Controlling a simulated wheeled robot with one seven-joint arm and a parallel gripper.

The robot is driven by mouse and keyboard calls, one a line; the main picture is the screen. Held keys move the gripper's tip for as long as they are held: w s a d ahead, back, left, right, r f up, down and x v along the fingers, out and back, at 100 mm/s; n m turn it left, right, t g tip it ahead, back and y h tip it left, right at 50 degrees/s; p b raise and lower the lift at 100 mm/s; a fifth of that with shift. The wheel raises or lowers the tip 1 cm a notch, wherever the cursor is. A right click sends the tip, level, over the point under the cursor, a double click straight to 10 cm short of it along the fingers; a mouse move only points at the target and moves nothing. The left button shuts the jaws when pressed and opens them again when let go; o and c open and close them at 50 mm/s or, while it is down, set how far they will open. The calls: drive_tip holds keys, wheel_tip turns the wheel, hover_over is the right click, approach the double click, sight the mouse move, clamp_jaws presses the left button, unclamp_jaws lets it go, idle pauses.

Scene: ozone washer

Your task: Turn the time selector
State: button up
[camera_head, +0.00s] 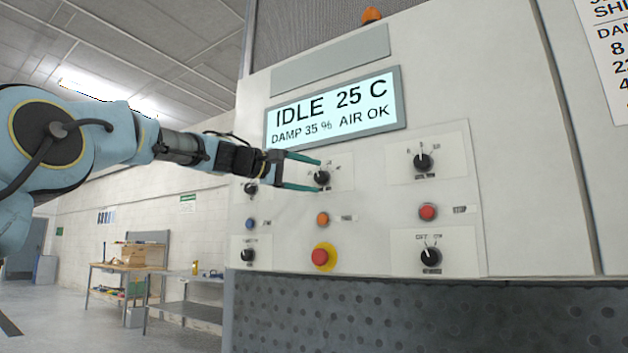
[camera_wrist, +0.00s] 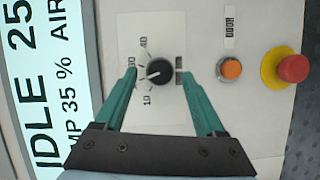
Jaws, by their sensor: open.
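A black round selector knob (camera_head: 321,177) sits on a white plate below the display. It shows in the wrist view (camera_wrist: 160,72) with a scale on which 10, 30 and 40 can be read. Its white pointer mark points left and slightly down there, between 10 and 30. My gripper (camera_head: 319,175) is open, with one green finger on each side of this knob. In the wrist view my gripper (camera_wrist: 159,74) shows a gap between each finger and the knob. The plate's label is partly hidden, so I cannot read whether this is the time selector.
Other black knobs stand at the upper right (camera_head: 423,161), lower right (camera_head: 430,257) and left. An orange button (camera_head: 322,219) and a red emergency stop (camera_head: 320,257) lie below the knob. A red button (camera_head: 428,212) is to the right. The display (camera_head: 335,107) reads IDLE.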

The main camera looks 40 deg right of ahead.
drive_tip(key=w+a+b, duration=0.1)
drive_tip(key=a+b, duration=0.2)
drive_tip(key=a, duration=0.6)
drive_tip(key=shift+w+r, duration=0.1)
